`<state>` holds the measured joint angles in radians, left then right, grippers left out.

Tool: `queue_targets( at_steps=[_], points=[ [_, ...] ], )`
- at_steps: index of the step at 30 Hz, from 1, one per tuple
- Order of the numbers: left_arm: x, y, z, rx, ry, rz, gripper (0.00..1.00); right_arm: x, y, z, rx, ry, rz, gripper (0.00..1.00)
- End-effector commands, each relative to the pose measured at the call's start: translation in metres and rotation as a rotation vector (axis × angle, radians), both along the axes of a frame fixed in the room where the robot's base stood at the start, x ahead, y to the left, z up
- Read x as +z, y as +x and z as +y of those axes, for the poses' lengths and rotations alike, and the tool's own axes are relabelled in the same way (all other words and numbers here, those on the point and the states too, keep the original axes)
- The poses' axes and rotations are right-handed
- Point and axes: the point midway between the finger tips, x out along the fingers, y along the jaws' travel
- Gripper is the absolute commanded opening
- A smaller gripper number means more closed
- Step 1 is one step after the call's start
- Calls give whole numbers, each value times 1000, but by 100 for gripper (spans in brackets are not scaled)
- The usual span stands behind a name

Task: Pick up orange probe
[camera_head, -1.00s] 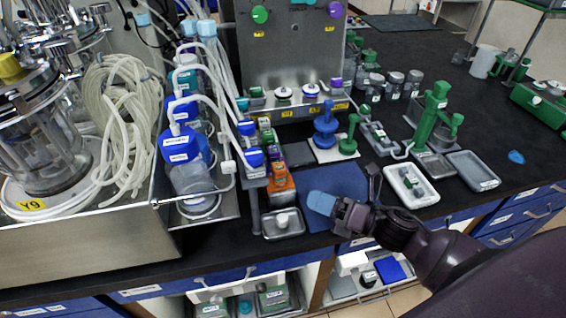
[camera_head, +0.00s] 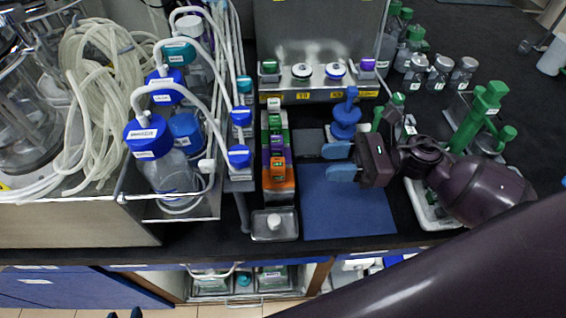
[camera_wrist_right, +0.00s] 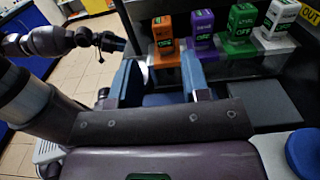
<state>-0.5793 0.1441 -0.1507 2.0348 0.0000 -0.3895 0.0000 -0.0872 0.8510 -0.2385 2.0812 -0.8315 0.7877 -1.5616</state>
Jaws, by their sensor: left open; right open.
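The orange probe (camera_head: 278,178) stands at the front end of a row of coloured probes beside the blue mat. In the right wrist view, the orange probe (camera_wrist_right: 164,28) shows upright beyond my fingers, in line with the gap between them. My right gripper (camera_head: 328,162) is open and empty above the blue mat, to the right of the orange probe and apart from it. Its two blue fingers also show in the right wrist view (camera_wrist_right: 160,78). My left gripper (camera_wrist_right: 110,42) shows small and dark at the upper left of the right wrist view, far from the probes.
Purple (camera_wrist_right: 202,25), green (camera_wrist_right: 242,22) and white (camera_wrist_right: 280,18) probes stand in the same row. A small metal tray (camera_head: 274,225) lies in front. The blue mat (camera_head: 350,215) is bare. Bottles with tubes (camera_head: 168,150) crowd the left; a blue stand (camera_head: 346,118) is behind my gripper.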

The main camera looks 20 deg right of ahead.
Motion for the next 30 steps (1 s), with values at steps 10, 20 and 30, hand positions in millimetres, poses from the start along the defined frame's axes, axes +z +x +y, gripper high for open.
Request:
queue_targets(
  at_steps=[10,20,30],
  points=[
    [6,1,1,1,2,-6,43,2,12,42,3,-1,-6,43],
    [5,-2,2,4,2,3,43,1,21,65,2,1,-5,43],
    [12,-3,3,5,2,-6,43,-2,33,100,1,-2,-5,43]
  ],
)
